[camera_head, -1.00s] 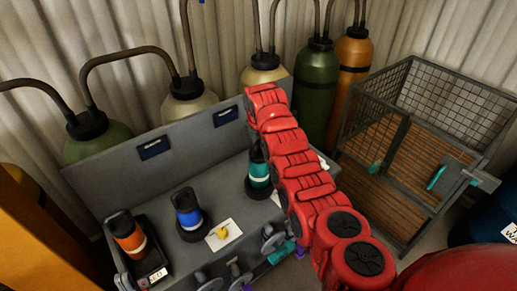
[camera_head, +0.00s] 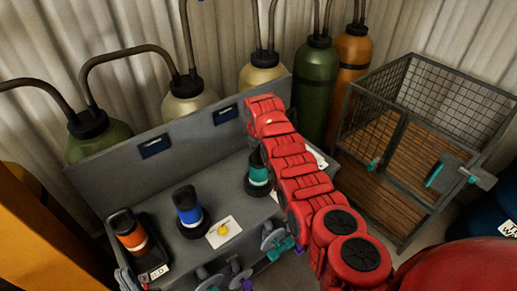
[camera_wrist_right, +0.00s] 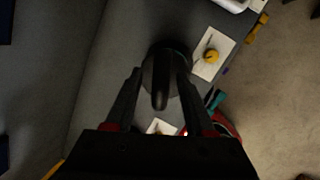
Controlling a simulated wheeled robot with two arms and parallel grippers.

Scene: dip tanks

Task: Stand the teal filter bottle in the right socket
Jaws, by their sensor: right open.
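The teal filter bottle (camera_head: 258,173) stands upright on a round black base on the right part of the grey bench (camera_head: 222,185). My right arm partly covers it in the head view. I cannot tell how deep the bottle sits in that base. In the right wrist view, the bottle's black top (camera_wrist_right: 160,78) lies between the two fingers of my right gripper (camera_wrist_right: 158,74). The fingers are open, with a gap on both sides of the top. In the head view the right gripper is hidden behind the arm. My left gripper is not in view.
A blue bottle (camera_head: 187,206) on a black base and an orange bottle (camera_head: 130,234) on a black stand are to the left. Valve handles line the front. A mesh cage (camera_head: 440,95) stands right.

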